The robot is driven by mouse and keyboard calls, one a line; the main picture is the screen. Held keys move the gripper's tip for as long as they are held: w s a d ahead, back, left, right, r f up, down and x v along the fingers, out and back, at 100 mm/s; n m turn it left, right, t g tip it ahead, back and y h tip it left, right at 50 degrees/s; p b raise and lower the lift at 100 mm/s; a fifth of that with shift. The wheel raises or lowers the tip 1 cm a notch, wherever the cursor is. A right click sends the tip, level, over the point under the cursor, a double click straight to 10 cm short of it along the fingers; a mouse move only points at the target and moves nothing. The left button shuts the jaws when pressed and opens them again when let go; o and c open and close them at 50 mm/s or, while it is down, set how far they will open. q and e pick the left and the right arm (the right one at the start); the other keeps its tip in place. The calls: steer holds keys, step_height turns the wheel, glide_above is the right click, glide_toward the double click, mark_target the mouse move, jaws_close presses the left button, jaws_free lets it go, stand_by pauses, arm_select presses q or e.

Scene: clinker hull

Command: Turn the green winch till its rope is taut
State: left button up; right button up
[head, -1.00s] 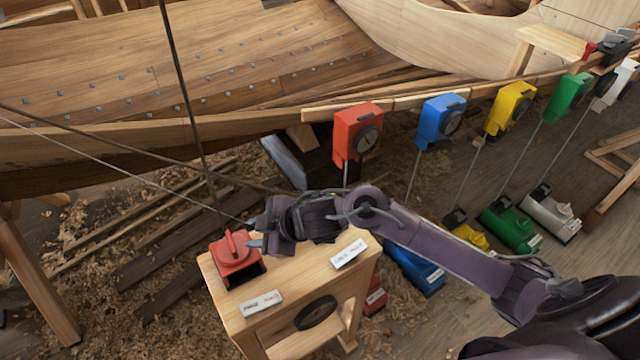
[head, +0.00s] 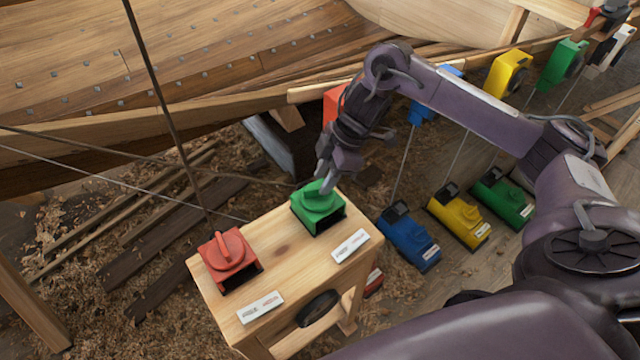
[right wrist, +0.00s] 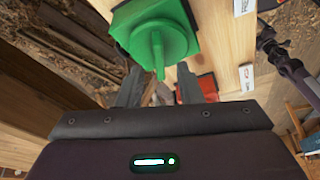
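The green winch (head: 318,210) sits on the wooden bench (head: 283,250), at its far right corner. Its upright green handle also shows in the right wrist view (right wrist: 158,52). My right gripper (head: 325,180) is just above the winch, pointing down at it. In the right wrist view its two fingers (right wrist: 160,85) are apart, with the handle's end at the gap between them; I cannot tell whether they touch it. A brown rope (head: 225,174) runs from the left to the green winch and sags slightly. My left arm seems to show at the right of the wrist view; its fingers are unclear.
A red winch (head: 228,258) stands on the same bench, left of the green one. Blue (head: 408,240), yellow (head: 458,218) and another green device (head: 502,198) stand on the floor to the right. The wooden hull (head: 200,60) rises behind.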

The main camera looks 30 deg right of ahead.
mark_target(318, 200)
steer(key=shift+x, duration=1.25)
arm_select(q)
steer(key=shift+w+f, duration=0.2)
arm_select(e)
jaws_close()
arm_select(q)
steer(key=shift+w, duration=0.15)
steer(key=shift+r, duration=0.1)
